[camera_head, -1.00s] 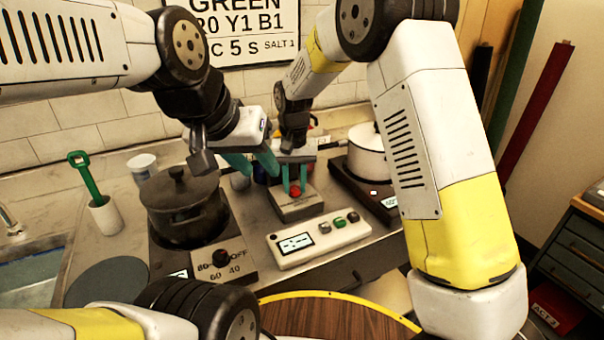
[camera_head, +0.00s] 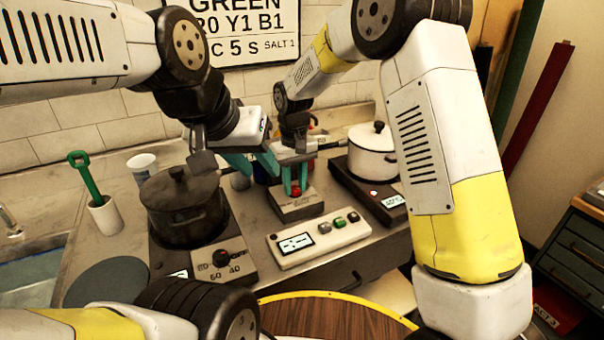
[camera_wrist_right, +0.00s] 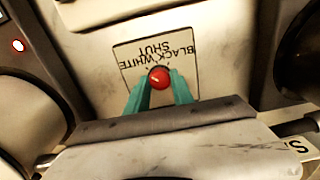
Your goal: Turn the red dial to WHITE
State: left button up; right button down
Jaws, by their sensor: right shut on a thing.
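The red dial (camera_wrist_right: 159,77) sits on a plate (camera_wrist_right: 190,63) lettered BLACK, WHITE and SHUT, upside down in the right wrist view. Its pointer direction is too small to tell. My right gripper (camera_wrist_right: 160,88) is shut on the red dial, one teal finger on each side. In the head view the dial (camera_head: 295,191) is low between the right gripper's fingers (camera_head: 295,184), on top of a small grey box (camera_head: 298,208). My left gripper (camera_head: 252,164) is open and empty, above and left of the dial, its teal fingers apart.
A dark lidded pot (camera_head: 185,210) stands at left on a burner with a knob (camera_head: 222,258). A white pot (camera_head: 371,155) stands at right on another burner. A white button panel (camera_head: 318,240) lies in front of the dial box. Both grippers are close together.

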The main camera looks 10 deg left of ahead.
aim_at(295, 187)
jog(key=c, duration=1.1)
grip_release()
notch_tip(295, 187, up, 8)
jog(key=shift+f, duration=0.1)
